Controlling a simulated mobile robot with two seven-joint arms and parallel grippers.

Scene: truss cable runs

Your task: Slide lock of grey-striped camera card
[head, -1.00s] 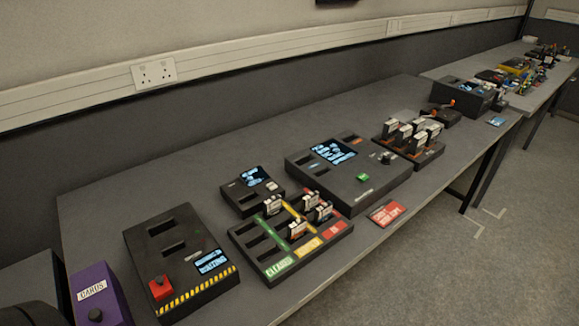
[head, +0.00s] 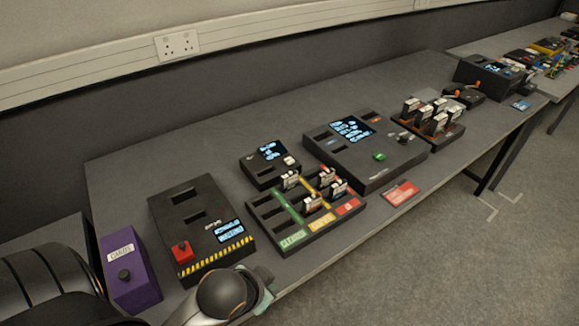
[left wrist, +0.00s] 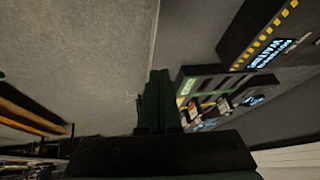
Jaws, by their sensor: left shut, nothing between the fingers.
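Several camera cards stand upright in a black sorting tray (head: 263,208) with green, yellow and red strips. One card (head: 289,180) is near its back edge, another (head: 312,202) nearer the front. More cards (head: 437,122) stand in a rack (head: 455,134) farther right. They are too small for me to tell which has grey stripes or where its lock sits. My left gripper (head: 264,290) is at the table's front edge, in front of the tray and apart from it. In the left wrist view its dark green fingers (left wrist: 159,98) are shut and empty. My right gripper is not in view.
A black box (head: 190,215) with a red button and yellow-striped edge stands left of the tray, beside a purple box (head: 133,285). Behind are a small screen unit (head: 262,170) and a larger one (head: 375,165). A red card (head: 400,193) lies near the front edge.

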